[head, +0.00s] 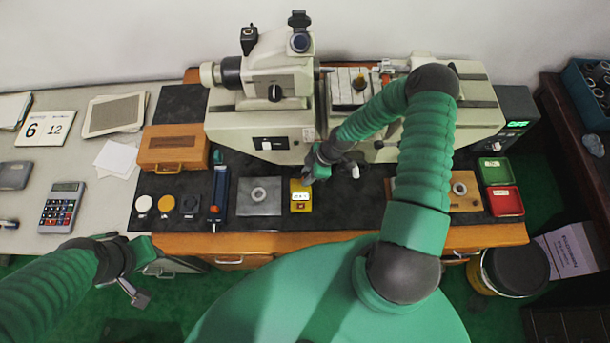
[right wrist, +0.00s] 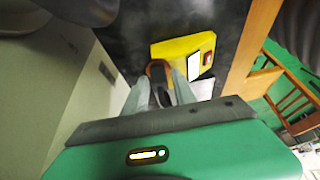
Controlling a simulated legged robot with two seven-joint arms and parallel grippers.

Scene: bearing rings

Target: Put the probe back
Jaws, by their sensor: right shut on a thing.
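My right gripper (head: 318,172) is over the dark mat in front of the machine, just behind a small yellow box with a white label (head: 300,203). In the right wrist view my right gripper (right wrist: 166,88) is shut on a small dark piece with an orange-brown edge (right wrist: 157,68). The fingers hide most of it, so I cannot tell for sure that it is the probe. The yellow box (right wrist: 190,52) lies just beyond the fingertips there. My left gripper (head: 135,275) hangs at the lower left, away from the bench things; its jaw opening is unclear.
A pale measuring machine (head: 265,130) stands along the back. A grey plate with a ring (head: 260,207), a blue holder (head: 217,190) and an orange-brown case (head: 173,148) are to the left. Green (head: 495,170) and red (head: 504,202) trays are at the right.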

